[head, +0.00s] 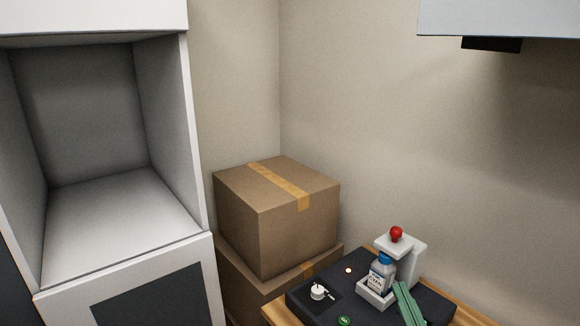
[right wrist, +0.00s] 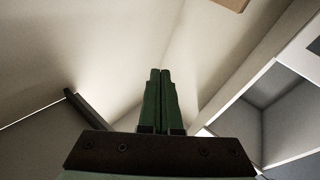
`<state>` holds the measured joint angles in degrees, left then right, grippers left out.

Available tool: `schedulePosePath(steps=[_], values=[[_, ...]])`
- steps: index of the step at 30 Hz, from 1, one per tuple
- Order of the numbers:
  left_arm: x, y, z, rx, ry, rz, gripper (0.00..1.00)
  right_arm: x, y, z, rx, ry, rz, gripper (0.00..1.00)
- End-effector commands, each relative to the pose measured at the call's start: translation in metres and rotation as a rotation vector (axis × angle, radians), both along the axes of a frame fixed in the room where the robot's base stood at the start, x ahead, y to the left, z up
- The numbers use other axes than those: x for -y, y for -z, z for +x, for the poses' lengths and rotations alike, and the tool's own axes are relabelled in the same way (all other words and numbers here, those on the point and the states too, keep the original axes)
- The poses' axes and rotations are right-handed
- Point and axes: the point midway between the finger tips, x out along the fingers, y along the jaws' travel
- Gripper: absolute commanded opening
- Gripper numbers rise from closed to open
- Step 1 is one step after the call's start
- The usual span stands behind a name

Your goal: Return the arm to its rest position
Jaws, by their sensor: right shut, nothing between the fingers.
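My right gripper (head: 404,287) is at the lower right of the head view, its green fingers beside the white press. In the right wrist view its two green fingers (right wrist: 160,73) lie together, shut with nothing between them. The white press (head: 412,262) with a red knob (head: 396,234) stands on a dark base (head: 360,312). A bottle (head: 379,277) with a blue cap stands upright in the press's white holder. My left gripper is not in view.
Two cardboard boxes (head: 275,225) are stacked in the corner behind the wooden table (head: 283,317). A white open cabinet (head: 120,215) stands at the left. A grey overhead unit (head: 500,18) hangs at the upper right. A small white piece (head: 318,291) sits on the dark base.

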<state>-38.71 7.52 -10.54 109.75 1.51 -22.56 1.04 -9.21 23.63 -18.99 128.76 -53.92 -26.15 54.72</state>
Motion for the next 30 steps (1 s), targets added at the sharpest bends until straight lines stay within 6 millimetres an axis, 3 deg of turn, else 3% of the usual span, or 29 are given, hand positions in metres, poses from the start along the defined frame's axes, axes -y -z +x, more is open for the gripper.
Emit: schedulePosePath(steps=[3, 6, 9, 12, 18, 24, 30], values=[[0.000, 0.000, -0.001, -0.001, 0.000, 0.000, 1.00, 0.042, 0.058, -0.018, -0.269, 0.203, 0.062, 0.00], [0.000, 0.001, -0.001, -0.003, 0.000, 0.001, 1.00, 0.060, 0.113, -0.049, -0.540, 0.301, 0.073, 0.00], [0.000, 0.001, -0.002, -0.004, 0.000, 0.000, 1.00, 0.063, 0.155, -0.083, -0.772, 0.326, 0.063, 0.00], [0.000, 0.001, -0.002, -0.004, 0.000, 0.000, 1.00, 0.059, 0.184, -0.115, -0.959, 0.309, 0.048, 0.00], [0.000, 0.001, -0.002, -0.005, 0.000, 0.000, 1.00, 0.042, 0.220, -0.175, -1.249, 0.215, 0.016, 0.00], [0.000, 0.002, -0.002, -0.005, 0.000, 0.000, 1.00, 0.021, 0.237, -0.231, -1.479, 0.073, -0.015, 0.00], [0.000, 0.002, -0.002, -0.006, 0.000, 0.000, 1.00, 0.015, 0.259, -0.210, -1.389, 0.054, -0.002, 0.00]])
